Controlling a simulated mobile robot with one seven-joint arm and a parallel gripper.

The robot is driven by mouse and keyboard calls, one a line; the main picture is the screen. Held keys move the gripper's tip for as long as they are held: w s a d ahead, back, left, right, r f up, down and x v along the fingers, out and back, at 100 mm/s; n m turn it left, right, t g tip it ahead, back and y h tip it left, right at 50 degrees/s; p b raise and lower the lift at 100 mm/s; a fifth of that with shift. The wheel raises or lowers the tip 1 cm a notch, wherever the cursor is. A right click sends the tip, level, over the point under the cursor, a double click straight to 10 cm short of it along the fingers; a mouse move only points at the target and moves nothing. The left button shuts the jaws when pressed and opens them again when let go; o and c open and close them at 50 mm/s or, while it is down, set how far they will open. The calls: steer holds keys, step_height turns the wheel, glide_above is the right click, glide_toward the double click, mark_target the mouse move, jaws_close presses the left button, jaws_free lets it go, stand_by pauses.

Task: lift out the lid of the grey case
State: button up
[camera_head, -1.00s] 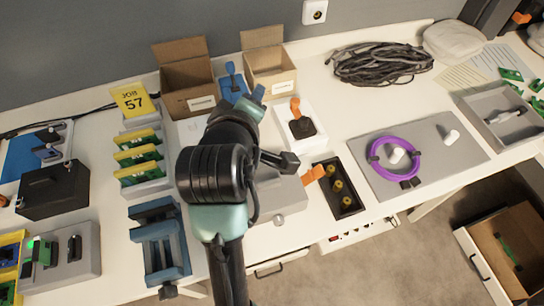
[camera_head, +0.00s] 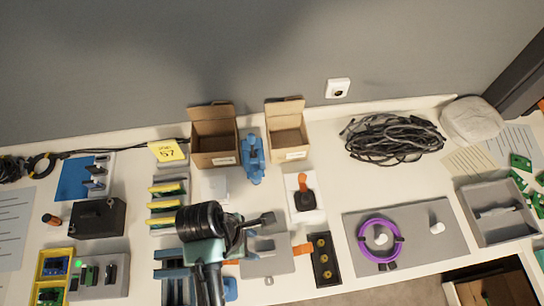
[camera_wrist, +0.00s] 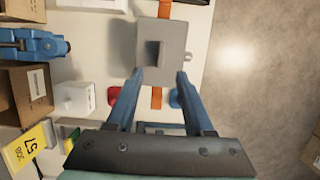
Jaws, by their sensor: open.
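The grey case (camera_head: 268,262) stands near the table's front edge in the head view, partly hidden by my arm. In the wrist view its flat grey lid (camera_wrist: 176,28) is seen from above, with a raised block-like grip (camera_wrist: 155,53) in the middle. Orange pieces show at two opposite sides of the case, one of them on its right in the head view (camera_head: 302,249). My gripper (camera_wrist: 160,76) is open and empty. Its two blue fingers are apart and point at the lid, their tips over its near part. I cannot tell the height gap.
A black tray with yellow knobs (camera_head: 321,261) stands just right of the case. A white base with an orange-topped joystick (camera_head: 304,197) and a blue device (camera_head: 252,157) stand behind. Red (camera_wrist: 114,95) and blue (camera_wrist: 175,98) pieces lie near my fingers. Floor is beyond the front edge.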

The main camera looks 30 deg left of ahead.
glide_above(265, 253)
steer(key=s+a, duration=0.1)
step_height(265, 253, down, 6)
steer(key=shift+s+r, duration=0.15)
steer(key=shift+r, duration=0.05)
steer(key=shift+a+p+x, duration=0.15)
steer(key=shift+x, duration=1.35)
steer(key=shift+a+p+x, duration=0.15)
steer(key=shift+x, duration=1.35)
jaws_close()
